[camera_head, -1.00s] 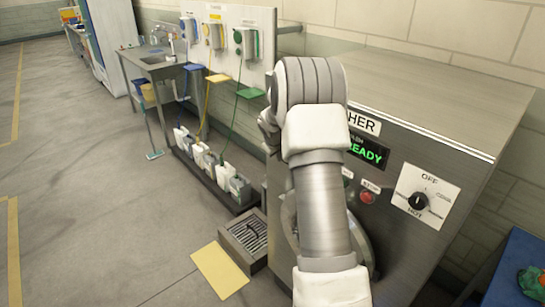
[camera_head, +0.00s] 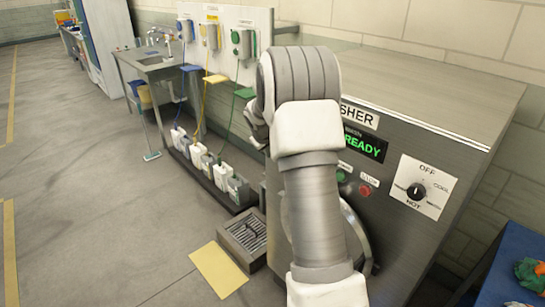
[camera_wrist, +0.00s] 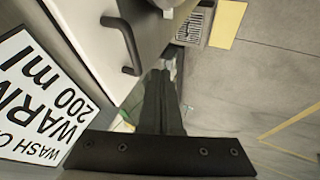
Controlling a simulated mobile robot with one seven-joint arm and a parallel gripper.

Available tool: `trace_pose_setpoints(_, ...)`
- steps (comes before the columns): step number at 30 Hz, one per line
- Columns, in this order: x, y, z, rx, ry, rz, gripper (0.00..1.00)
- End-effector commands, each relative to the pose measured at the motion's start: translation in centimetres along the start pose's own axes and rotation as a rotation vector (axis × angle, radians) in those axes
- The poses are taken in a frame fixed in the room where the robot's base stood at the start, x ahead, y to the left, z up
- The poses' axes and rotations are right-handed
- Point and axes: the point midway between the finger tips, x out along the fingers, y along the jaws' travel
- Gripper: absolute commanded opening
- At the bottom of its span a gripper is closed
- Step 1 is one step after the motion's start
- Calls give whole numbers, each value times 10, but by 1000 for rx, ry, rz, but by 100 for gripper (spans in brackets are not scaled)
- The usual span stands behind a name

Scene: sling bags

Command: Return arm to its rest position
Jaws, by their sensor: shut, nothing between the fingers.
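My arm (camera_head: 318,200) reaches forward in the head view, in front of the steel washer (camera_head: 440,85). Its bent wrist hides part of the washer front and most of the gripper. In the wrist view my gripper (camera_wrist: 163,75) shows its two dark fingers together, shut and empty. The fingers point toward the floor beside a pale panel with a dark handle (camera_wrist: 131,48). I cannot tell from these views how far the fingers are from that panel.
The washer has a green lit display (camera_head: 365,144) and a dial (camera_head: 416,191). A floor drain (camera_head: 243,238) and yellow mat (camera_head: 219,269) lie left of it. Dispensers, a sink (camera_head: 160,65) and several jugs line the wall. A blue surface (camera_head: 510,265) is at right. Open floor lies left.

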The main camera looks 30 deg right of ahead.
Motion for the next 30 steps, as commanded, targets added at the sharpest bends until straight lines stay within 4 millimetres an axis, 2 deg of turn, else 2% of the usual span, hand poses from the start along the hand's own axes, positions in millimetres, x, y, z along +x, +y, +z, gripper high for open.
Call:
trace_pose_setpoints(6,-42,0,0,0,3,1,0)
trace_pose_setpoints(12,-69,0,0,1,0,0,0)
trace_pose_setpoints(25,-87,-3,1,2,0,-3,0)
trace_pose_setpoints(28,-109,-10,3,13,8,-11,0)
trace_pose_setpoints(30,-132,-19,7,23,12,-21,0)
